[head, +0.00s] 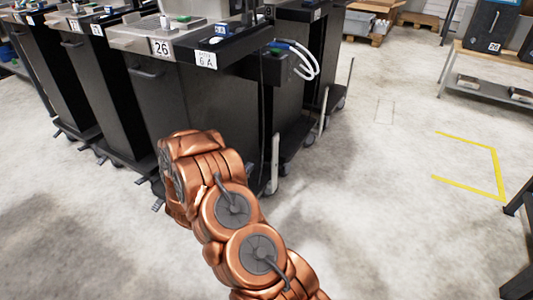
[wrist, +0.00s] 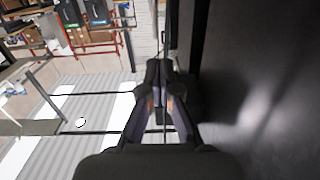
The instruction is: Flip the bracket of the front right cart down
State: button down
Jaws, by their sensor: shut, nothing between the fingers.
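The front right cart (head: 170,100) is a dark cabinet on castors, under a top labelled 26 and 6 A. A pale upright bar (head: 274,165) stands low by its right side; I cannot tell whether this is the bracket. My copper arm reaches toward the cart's lower front and hides part of it; my gripper is not visible in the head view. In the wrist view my gripper (wrist: 166,82) is shut and empty, beside a large dark surface at the right. A thin dark vertical bar or edge shows just beyond the fingertips; contact cannot be told.
More dark carts (head: 65,65) stand in a row to the left, with small feet or pedals at the floor. White hoses (head: 306,60) loop at the right of the top. Concrete floor (head: 390,200) is open at right, with yellow lines. A bench (head: 480,62) stands beyond.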

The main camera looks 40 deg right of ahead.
jog(key=shift+s+d, duration=0.2)
jog(key=shift+d, duration=0.05)
jog(key=shift+d, duration=0.15)
jog(key=b, duration=0.4)
send_near(273, 144)
jog(key=x, duration=0.5)
jog(key=shift+w+d+f, duration=0.1)
jog(key=shift+w+d, duration=0.1)
jog(key=shift+d, duration=0.15)
jog(key=shift+w+d, duration=0.25)
jog(key=shift+d, duration=0.4)
jog(key=shift+r, duration=0.2)
